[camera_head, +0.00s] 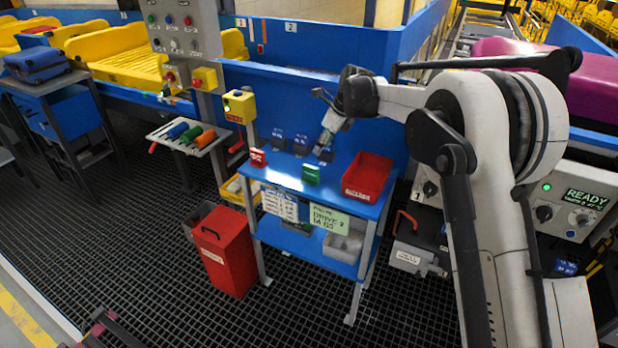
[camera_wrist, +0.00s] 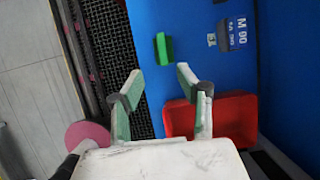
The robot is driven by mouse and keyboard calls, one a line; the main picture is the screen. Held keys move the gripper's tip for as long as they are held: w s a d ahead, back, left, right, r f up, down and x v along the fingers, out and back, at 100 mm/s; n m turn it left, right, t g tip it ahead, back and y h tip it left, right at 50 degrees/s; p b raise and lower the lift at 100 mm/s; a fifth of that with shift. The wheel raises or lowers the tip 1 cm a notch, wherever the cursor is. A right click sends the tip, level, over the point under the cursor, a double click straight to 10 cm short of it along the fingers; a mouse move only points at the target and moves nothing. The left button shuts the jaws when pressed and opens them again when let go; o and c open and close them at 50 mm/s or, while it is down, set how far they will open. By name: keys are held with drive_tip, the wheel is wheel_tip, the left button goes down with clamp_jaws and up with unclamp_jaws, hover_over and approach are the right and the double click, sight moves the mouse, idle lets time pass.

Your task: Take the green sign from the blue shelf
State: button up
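The green sign (camera_head: 311,174) stands on the top of the blue shelf (camera_head: 340,198), near its front edge, between a small red sign and a red bin. In the wrist view the green sign (camera_wrist: 163,48) lies beyond the fingertips, roughly in line with the gap between them. My gripper (camera_head: 327,130) is above the back part of the shelf top in the head view. In the wrist view my gripper (camera_wrist: 160,82) has its two fingers spread apart with nothing between them. It does not touch the green sign.
A red bin (camera_head: 368,177) sits at the shelf's right; it shows beneath the right finger in the wrist view (camera_wrist: 240,118). A small red sign (camera_head: 257,157) is at the left, with dark blue signs (camera_head: 301,144) behind. A red can (camera_head: 225,250) stands on the floor.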

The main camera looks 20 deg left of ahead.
sight(312, 167)
drive_tip(key=x, duration=0.7)
drive_tip(key=shift+f, duration=0.4)
drive_tip(key=shift+d+x, duration=0.1)
drive_tip(key=shift+x, duration=1.2)
drive_tip(key=shift+d+x, duration=0.15)
drive_tip(key=shift+x, duration=1.15)
drive_tip(key=shift+w, duration=0.15)
clamp_jaws()
